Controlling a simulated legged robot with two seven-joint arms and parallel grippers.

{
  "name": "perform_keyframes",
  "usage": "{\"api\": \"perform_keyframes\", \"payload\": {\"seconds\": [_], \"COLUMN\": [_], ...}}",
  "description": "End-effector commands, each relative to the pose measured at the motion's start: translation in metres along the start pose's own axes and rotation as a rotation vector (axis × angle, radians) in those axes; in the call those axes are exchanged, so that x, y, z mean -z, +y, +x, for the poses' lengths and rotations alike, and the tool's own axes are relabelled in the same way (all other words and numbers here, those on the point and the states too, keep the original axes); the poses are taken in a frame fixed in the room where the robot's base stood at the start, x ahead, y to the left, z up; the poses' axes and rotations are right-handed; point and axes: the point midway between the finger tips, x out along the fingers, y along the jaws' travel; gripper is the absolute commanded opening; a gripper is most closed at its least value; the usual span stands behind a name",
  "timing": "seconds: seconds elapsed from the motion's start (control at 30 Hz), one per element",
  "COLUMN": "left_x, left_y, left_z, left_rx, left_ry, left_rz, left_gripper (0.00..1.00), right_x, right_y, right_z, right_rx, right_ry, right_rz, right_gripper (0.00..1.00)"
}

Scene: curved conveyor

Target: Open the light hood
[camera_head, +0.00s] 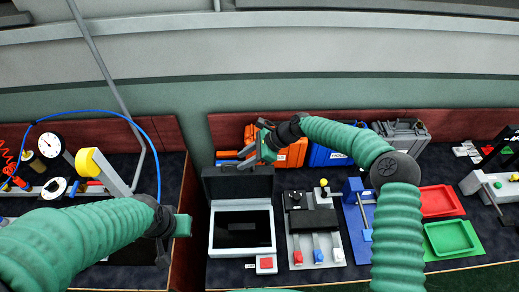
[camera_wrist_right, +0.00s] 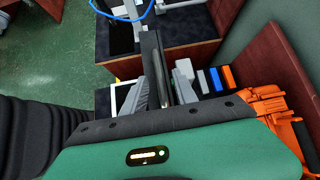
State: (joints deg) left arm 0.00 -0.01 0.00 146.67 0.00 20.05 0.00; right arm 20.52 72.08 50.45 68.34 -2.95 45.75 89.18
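The light hood is a black lid (camera_head: 238,183) on a white-framed box (camera_head: 242,232) with a dark inner panel. In the head view the lid stands raised at the box's back edge, and the inside shows. My right gripper (camera_head: 246,152) is just behind the lid's top edge. In the right wrist view the right gripper's fingers (camera_wrist_right: 164,92) are apart, on either side of the dark lid (camera_wrist_right: 152,62) seen edge-on; firm contact cannot be told. My left gripper (camera_head: 172,238) is left of the box, away from it; its fingers do not show clearly.
A red button (camera_head: 265,263) sits at the box's front right. A switch panel (camera_head: 315,240) stands right of it. Orange (camera_head: 293,153) and blue (camera_head: 325,157) cases are behind. Red (camera_head: 438,200) and green (camera_head: 450,238) trays lie farther right. A gap separates the left table.

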Motion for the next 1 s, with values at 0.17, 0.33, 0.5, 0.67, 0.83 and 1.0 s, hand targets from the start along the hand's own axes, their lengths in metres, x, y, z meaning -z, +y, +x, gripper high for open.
{"api": "perform_keyframes", "payload": {"seconds": [0.17,0.33,0.5,0.67,0.83,1.0], "left_x": [-0.005,-0.008,-0.009,-0.009,-0.009,-0.009], "left_y": [0.0,0.0,0.0,0.0,0.0,0.0], "left_z": [0.02,0.033,0.038,0.039,0.038,0.038], "left_rx": [0.0,0.0,0.0,0.0,0.0,0.0], "left_ry": [0.0,0.0,0.0,0.0,0.0,0.0], "left_rz": [0.0,0.0,0.0,0.0,0.0,0.0], "left_gripper": [0.0,0.0,0.0,0.0,0.0,0.0], "right_x": [0.005,0.005,0.004,0.003,0.002,0.002], "right_y": [-0.002,-0.002,-0.002,-0.002,-0.002,-0.002], "right_z": [-0.049,-0.098,-0.133,-0.145,-0.145,-0.145], "right_rx": [0.008,0.005,0.002,0.0,0.0,0.0], "right_ry": [0.004,0.004,0.002,0.001,0.001,0.001], "right_rz": [-0.001,0.001,0.002,0.002,0.002,0.002], "right_gripper": [0.34,0.34,0.34,0.34,0.34,0.34]}}
